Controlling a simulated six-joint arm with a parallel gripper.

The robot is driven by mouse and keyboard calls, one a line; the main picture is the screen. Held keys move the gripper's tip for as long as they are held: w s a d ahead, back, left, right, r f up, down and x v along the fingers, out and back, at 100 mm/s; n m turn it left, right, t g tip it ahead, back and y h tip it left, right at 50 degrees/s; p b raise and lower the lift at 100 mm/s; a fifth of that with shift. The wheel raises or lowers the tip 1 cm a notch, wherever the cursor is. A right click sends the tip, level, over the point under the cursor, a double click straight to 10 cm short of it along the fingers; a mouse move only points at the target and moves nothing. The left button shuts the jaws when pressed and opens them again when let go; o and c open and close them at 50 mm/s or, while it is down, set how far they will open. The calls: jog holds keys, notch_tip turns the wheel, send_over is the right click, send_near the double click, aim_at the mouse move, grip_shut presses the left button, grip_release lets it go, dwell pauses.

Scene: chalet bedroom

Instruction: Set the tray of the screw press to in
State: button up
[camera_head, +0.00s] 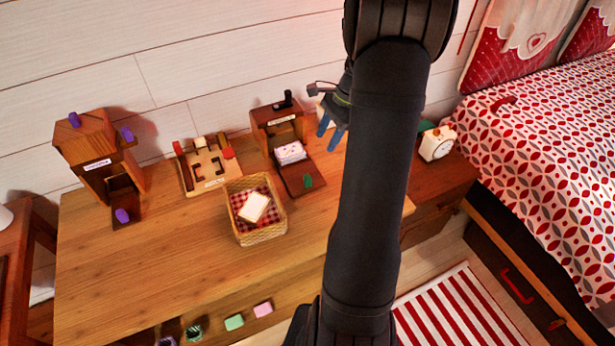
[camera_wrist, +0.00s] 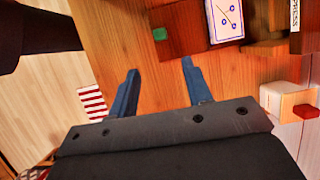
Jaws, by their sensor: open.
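The screw press (camera_head: 279,126) is a brown wooden box with a black handle on top and a white label, standing on the desk near the wall. Its dark brown tray (camera_head: 291,182) sticks out of the front, with a green knob (camera_head: 308,180) at its outer end. A patterned card pack (camera_head: 290,153) lies on the tray near the box. The wrist view also shows the tray (camera_wrist: 184,22), the green knob (camera_wrist: 160,34) and the card pack (camera_wrist: 226,20). My gripper (camera_head: 331,127) has blue fingers, open and empty, to the right of the press and apart from the tray.
A wicker basket (camera_head: 260,232) with a checked cloth stands just left of the tray's front. A wooden board with red parts (camera_head: 207,168) and a purple-knobbed cabinet (camera_head: 97,150) stand farther left. A white block with a red part (camera_wrist: 288,102) sits near my gripper.

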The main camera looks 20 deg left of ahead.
aim_at(307, 176)
jog(key=x, duration=1.5)
jog(key=shift+a+f, duration=0.1)
jog(key=shift+f, duration=0.2)
grip_shut()
